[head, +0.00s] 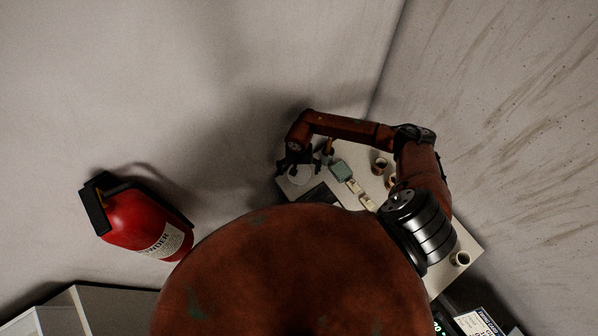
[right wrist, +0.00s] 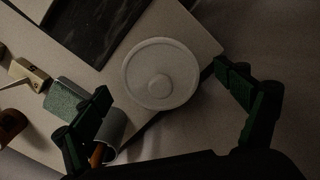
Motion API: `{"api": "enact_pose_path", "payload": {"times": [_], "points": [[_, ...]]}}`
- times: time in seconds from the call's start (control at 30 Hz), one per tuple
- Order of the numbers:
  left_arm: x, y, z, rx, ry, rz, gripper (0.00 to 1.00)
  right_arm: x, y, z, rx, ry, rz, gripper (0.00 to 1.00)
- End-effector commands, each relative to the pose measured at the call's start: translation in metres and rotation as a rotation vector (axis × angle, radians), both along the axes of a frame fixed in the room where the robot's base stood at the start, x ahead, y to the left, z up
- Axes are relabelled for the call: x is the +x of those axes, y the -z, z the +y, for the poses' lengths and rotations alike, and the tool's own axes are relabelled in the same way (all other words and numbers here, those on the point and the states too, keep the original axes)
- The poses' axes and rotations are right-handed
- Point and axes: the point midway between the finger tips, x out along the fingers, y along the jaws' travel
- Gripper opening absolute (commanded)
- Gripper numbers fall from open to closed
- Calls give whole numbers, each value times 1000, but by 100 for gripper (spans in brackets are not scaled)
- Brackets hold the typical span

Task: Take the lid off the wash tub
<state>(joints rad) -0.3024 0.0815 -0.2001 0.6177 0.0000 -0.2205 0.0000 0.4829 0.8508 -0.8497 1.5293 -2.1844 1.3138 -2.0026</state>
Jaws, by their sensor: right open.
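The wash tub with its round pale lid (right wrist: 160,73) stands near a corner of the pale table. The lid has a small round knob (right wrist: 159,85) at its middle and appears seated on the tub; the tub's walls are mostly hidden beneath it. In the head view the white round lid (head: 300,175) shows small, partly behind my gripper. My right gripper (right wrist: 172,105) is open and empty, with its fingers spread wide on either side of the lid's near edge, and it does not appear to touch it. My left gripper is in neither view.
A dark tray (right wrist: 95,25) lies beside the tub. A green block (head: 341,170), pale blocks (head: 354,187) and cups (head: 379,163) stand on the table (head: 470,245). A grey cylinder (right wrist: 113,127) is near my left-hand finger. A red extinguisher (head: 147,222) hangs at left.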

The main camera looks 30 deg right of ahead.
Motion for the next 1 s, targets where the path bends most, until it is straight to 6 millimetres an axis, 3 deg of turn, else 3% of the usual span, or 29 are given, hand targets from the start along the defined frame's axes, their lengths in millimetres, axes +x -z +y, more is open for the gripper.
{"api": "enact_pose_path", "payload": {"times": [0.73,1.0], "points": [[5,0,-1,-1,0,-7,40,-1,1,0,0,0,1,42],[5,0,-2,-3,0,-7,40,-3,3,0,-1,-1,4,38]]}}
